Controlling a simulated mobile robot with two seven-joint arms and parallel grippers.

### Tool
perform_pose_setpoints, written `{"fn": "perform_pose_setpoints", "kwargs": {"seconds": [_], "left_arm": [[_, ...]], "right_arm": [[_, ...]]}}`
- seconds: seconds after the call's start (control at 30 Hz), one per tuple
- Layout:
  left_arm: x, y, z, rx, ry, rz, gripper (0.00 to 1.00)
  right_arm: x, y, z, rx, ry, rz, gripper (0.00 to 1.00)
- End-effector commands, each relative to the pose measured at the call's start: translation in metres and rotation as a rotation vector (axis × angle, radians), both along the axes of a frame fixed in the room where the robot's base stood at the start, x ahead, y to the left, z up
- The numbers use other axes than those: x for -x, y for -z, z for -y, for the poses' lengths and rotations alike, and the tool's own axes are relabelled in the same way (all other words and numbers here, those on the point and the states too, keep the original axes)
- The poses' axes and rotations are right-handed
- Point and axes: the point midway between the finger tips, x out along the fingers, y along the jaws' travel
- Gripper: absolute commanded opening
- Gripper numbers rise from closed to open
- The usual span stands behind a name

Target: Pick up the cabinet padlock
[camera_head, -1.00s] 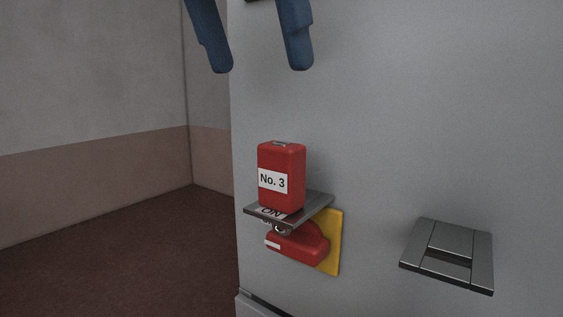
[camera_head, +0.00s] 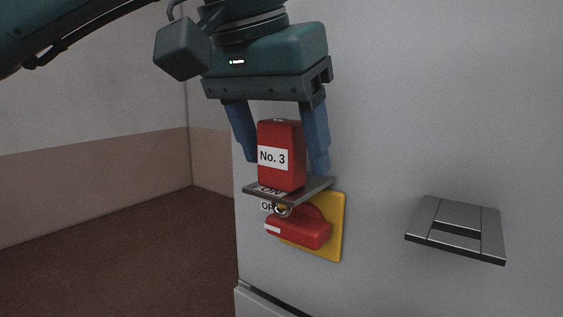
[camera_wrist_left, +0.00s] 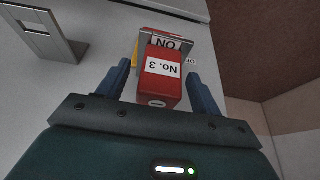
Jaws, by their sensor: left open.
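The padlock (camera_head: 281,175) is a red block with a white "No. 3" label. It stands upright on a small grey metal plate (camera_head: 318,187) on the cabinet front. My left gripper (camera_head: 284,168) is open, with its blue fingers pointing down on either side of the padlock. A gap shows at the left finger; I cannot tell whether the right finger touches. In the left wrist view the padlock (camera_wrist_left: 160,88) sits between the two fingers, with space on both sides. My right gripper is not in view.
A red rotary handle (camera_head: 300,230) on a yellow plate (camera_head: 335,228) is just below the padlock. A grey latch plate (camera_head: 457,229) projects from the cabinet (camera_head: 420,110) to the right. Open space lies left of the cabinet, above the dark red floor (camera_head: 140,260).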

Motion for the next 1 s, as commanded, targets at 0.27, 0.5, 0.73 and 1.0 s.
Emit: {"fn": "perform_pose_setpoints", "kwargs": {"seconds": [0.27,0.5,0.73,1.0], "left_arm": [[-0.0016,0.0043,0.0012,0.001,0.0,0.001,0.65],[-0.0015,0.0041,0.0011,0.001,0.0,0.0,0.47],[-0.0015,0.004,0.0012,0.001,0.0,0.001,0.28],[-0.0014,0.0035,0.0013,0.002,0.0,0.001,0.09]], "right_arm": [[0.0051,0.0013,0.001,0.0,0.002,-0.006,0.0],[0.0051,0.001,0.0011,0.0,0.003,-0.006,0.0],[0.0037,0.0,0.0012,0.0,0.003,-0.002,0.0],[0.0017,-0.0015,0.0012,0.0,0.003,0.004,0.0]]}}
